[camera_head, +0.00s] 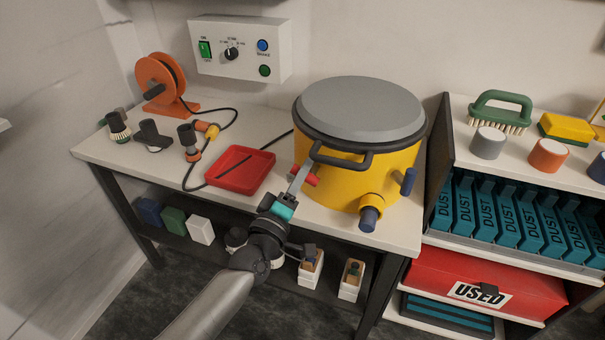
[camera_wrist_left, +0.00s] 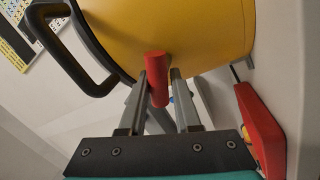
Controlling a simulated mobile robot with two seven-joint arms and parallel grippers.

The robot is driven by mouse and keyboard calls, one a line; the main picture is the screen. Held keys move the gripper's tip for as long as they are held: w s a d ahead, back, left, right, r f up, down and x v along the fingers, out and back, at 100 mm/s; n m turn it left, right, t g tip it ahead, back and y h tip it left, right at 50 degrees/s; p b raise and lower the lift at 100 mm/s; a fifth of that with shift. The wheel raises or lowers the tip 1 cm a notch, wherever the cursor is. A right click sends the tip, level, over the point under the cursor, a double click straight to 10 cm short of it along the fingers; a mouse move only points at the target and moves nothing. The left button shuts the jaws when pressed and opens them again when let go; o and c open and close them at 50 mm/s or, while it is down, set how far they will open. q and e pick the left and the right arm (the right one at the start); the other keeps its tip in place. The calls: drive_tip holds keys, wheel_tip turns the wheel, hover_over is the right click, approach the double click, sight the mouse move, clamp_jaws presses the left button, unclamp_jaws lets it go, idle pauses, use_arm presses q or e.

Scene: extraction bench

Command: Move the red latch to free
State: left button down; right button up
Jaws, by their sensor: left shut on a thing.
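The yellow drum (camera_head: 345,185) with a grey lid (camera_head: 360,108) stands on the bench. The red latch (camera_head: 307,176) is a short red bar on the drum's left front side, below the black lid handle (camera_head: 341,159). In the left wrist view the red latch (camera_wrist_left: 156,68) lies between the two grey fingers, against the yellow wall. My left gripper (camera_head: 298,180) is shut on it; the fingers (camera_wrist_left: 158,88) hide part of its sides. A dark blue latch (camera_head: 408,182) stands on the drum's right side. My right gripper is not in view.
A red tray (camera_head: 240,186) lies left of the drum. A blue-capped yellow outlet (camera_head: 369,217) juts from the drum's front right. A cable reel (camera_head: 164,80) and a control box (camera_head: 239,76) are behind. The shelf (camera_head: 448,130) stands close on the right.

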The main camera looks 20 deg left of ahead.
use_arm(q)
drive_tip(key=n, duration=0.3)
drive_tip(key=shift+d+f+y, duration=0.1)
drive_tip(key=shift+d+y, duration=0.1)
drive_tip(key=shift+y, duration=0.1)
drive_tip(key=shift+n+y, duration=0.4)
drive_tip(key=shift+n, duration=0.8)
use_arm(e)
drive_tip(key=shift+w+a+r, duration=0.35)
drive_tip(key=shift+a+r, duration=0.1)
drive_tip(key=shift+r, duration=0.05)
use_arm(q)
drive_tip(key=shift+a+n+t, duration=0.1)
drive_tip(key=shift+n+t, duration=0.2)
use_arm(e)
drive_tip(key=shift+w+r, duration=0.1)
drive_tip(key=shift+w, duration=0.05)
use_arm(q)
drive_tip(key=c, duration=0.7)
unclamp_jaws()
drive_tip(key=shift+f, duration=0.1)
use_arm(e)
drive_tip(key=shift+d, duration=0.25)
